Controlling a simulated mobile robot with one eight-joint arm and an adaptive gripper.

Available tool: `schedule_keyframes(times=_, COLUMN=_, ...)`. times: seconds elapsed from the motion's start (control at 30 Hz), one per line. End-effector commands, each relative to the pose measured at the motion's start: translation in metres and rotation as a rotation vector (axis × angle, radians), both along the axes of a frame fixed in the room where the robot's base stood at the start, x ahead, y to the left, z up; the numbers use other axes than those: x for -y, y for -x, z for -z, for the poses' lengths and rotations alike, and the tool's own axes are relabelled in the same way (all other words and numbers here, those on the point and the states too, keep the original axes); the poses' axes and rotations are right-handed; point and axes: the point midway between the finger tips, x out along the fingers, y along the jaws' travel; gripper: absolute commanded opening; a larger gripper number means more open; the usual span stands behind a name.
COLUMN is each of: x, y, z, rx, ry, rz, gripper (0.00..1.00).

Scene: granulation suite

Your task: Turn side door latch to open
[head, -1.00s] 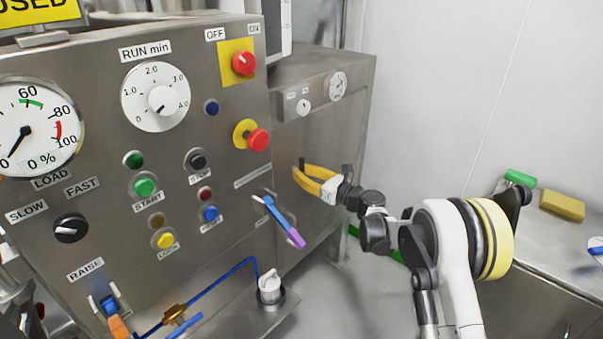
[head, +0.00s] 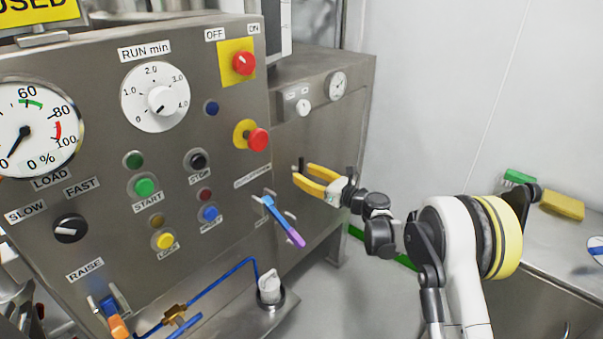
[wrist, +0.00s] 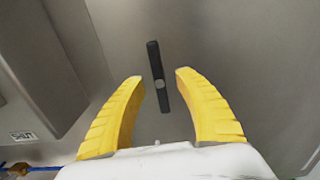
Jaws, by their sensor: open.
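The side door latch (wrist: 153,58) is a slim black bar with a round grey hub on the grey steel side panel. In the wrist view it stands near vertical, its top tilted slightly left. My gripper (wrist: 160,77) is open, with one yellow finger on each side of the latch's lower half. No finger clearly touches it, and the remaining depth to the panel is hard to judge. In the head view my gripper (head: 300,172) is at the machine's side panel, and a small dark part of the latch (head: 301,162) shows by the fingertips.
The front control panel (head: 110,230) stands left of my gripper, with a red mushroom button (head: 258,139) and a blue-and-purple lever (head: 283,222) near its edge. A gauge (head: 337,86) is above. A bench with a yellow sponge (head: 562,205) is at right. A pale wall is behind.

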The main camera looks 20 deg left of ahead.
Motion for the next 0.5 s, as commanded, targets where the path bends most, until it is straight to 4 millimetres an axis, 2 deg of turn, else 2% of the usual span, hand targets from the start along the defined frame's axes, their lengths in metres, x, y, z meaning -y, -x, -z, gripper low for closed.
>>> schedule_keyframes(times=0.3, x=0.066, y=0.026, z=0.0, rx=0.0, ry=0.0, rz=0.003, gripper=0.4)
schedule_keyframes(times=0.5, x=0.091, y=0.037, z=0.0, rx=0.0, ry=0.0, rz=0.002, gripper=0.4)
